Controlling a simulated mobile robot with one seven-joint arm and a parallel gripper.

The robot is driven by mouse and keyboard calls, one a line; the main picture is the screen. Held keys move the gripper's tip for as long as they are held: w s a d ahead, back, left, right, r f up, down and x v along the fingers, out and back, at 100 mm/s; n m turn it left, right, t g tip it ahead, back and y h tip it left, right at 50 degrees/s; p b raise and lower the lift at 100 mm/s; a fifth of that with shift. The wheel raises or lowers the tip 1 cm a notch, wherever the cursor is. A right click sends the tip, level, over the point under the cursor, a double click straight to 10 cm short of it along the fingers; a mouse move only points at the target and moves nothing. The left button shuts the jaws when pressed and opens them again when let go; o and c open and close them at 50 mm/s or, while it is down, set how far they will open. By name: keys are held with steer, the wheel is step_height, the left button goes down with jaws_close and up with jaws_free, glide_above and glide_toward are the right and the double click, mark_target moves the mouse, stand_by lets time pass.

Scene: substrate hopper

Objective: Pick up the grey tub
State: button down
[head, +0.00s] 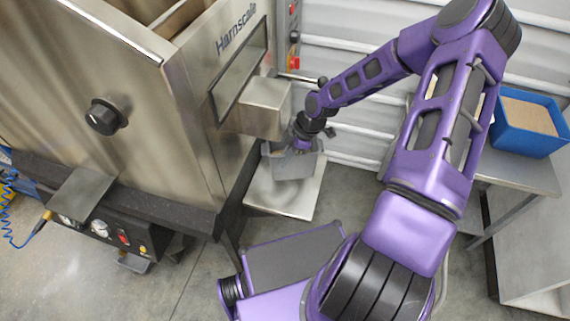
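The grey tub (292,168) stands on a metal shelf (283,203) at the side of the steel hopper, below the box-shaped spout (265,108). My gripper (303,146) is at the tub's upper rim, on the right side of the spout. It covers part of the tub's rim and inside. The fingers are small and dark here, so I cannot tell whether they are open, shut or touching the rim.
The hopper (180,130) fills the left, with a black knob (105,117) and a dark base edge. A lever (302,78) sticks out above the spout. A blue bin (530,125) of tan material stands on a metal table (515,172) at right. Corrugated wall lies behind.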

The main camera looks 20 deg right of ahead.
steer(key=s+d+p, duration=0.1)
steer(key=s+d, duration=0.4)
steer(key=d, duration=0.3)
steer(key=s+d+p, duration=0.1)
steer(key=s+d, duration=0.4)
steer(key=d, duration=0.3)
steer(key=shift+s+d, duration=0.15)
steer(key=shift+s, duration=0.25)
steer(key=shift+r, duration=0.1)
steer(key=shift+s, duration=0.1)
